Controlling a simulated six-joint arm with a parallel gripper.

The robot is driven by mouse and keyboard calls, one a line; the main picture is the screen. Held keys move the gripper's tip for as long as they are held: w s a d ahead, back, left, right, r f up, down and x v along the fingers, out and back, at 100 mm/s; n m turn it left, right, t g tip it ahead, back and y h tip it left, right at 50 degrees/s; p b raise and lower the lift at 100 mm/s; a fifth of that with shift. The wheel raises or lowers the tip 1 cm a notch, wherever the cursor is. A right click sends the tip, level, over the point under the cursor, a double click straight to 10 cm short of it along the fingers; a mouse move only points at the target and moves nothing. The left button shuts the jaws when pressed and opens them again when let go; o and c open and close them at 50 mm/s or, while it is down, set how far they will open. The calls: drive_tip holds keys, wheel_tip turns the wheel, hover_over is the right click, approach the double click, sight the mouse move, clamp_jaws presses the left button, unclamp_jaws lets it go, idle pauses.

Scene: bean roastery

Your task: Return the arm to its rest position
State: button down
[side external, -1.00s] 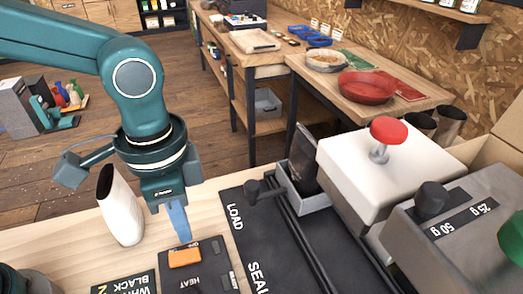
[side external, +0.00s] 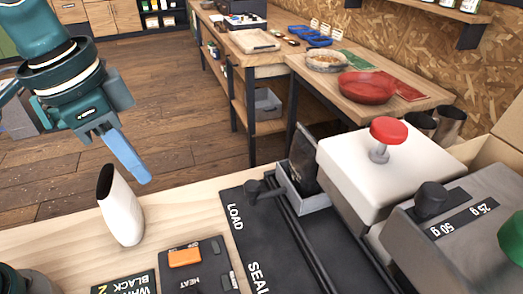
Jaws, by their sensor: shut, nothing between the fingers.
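My gripper (side external: 143,181) is at the upper left of the side external view, raised above the bench. Its blue fingers are shut with nothing between them. They slant down to the right. Below it stands a white scoop-like container (side external: 121,212) with a dark slanted opening, upright and apart from the fingers. The heat switch panel (side external: 199,263) with its orange rocker switch (side external: 185,257) lies on the bench to the lower right of the fingers.
A black mat marked LOAD and SEAL (side external: 262,235) holds rails and a grey tray (side external: 305,195). To the right stand a white machine with a red knob (side external: 388,130) and a grey dosing unit (side external: 470,230). Back tables hold a red bowl (side external: 366,88). The floor behind the bench is open.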

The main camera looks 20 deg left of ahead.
drive_tip(key=s+a+f+n+t, duration=0.1)
drive_tip(key=s+a+n+t, duration=0.2)
drive_tip(key=s+a+n, duration=0.3)
drive_tip(key=shift+s+a+f+y, duration=0.3)
drive_tip(key=shift+a+y, duration=0.1)
drive_tip(key=shift+a, duration=0.8)
